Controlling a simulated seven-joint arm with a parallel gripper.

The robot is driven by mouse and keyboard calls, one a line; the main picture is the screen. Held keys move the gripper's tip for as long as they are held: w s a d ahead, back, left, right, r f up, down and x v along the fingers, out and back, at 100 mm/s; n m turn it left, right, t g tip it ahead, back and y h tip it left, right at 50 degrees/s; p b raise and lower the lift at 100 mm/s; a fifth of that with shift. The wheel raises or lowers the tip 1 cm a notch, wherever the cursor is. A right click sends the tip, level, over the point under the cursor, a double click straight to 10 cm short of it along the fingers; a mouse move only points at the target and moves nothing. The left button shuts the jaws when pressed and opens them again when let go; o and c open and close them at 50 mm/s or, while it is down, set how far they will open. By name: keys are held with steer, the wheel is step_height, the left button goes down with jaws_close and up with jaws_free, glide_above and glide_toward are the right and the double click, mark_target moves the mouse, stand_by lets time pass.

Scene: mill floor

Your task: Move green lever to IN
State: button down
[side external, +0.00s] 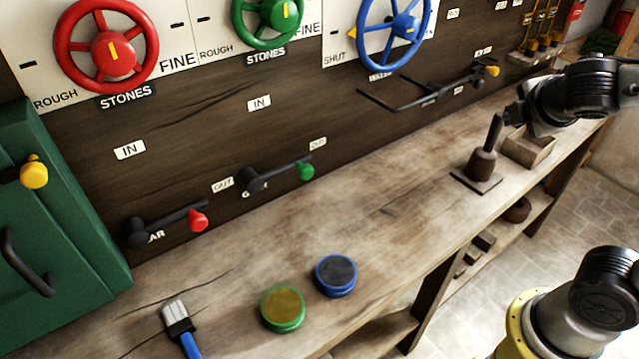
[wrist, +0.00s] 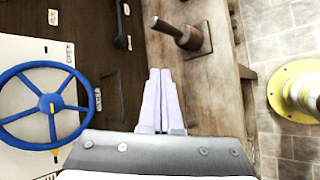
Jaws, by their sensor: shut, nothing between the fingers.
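The green lever (side external: 280,174) is on the dark wall panel in the side view. Its dark arm runs right from its pivot to a green knob (side external: 305,170), tilted slightly up, just below an OUT label (side external: 318,143). The IN label (side external: 259,103) is above the pivot. My gripper (wrist: 160,72) is shut and empty in the wrist view, its pale fingers together over the bench. In the side view it is at the upper right, well away from the green lever; its fingertips are hard to make out there.
A red-knobbed lever (side external: 197,219) is left of the green one, and a yellow-knobbed lever (side external: 491,71) and black rod frame (side external: 405,105) are right. A post on a square base (side external: 482,165) stands on the bench near my gripper. Two round tins (side external: 283,309) and a brush (side external: 179,322) lie in front.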

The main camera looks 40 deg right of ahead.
steer(key=w+a+f+n+t+y, duration=0.1)
steer(key=w+a+f+n+t, duration=0.25)
steer(key=w+a+n, duration=0.75)
steer(key=w+a+f+n+t+y, duration=0.1)
steer(key=a+f+n+y, duration=0.4)
steer(key=a+f+n, duration=0.8)
steer(key=shift+w+a, duration=0.4)
steer(key=shift+a, duration=0.75)
steer(key=shift+f, duration=0.1)
steer(key=x, duration=1)
steer(key=shift+w, duration=0.2)
steer(key=r, duration=0.2)
steer(key=shift+w+a+r, duration=0.25)
steer(key=shift+r, duration=0.05)
steer(key=shift+w+a+r, duration=0.1)
steer(key=shift+r, duration=0.65)
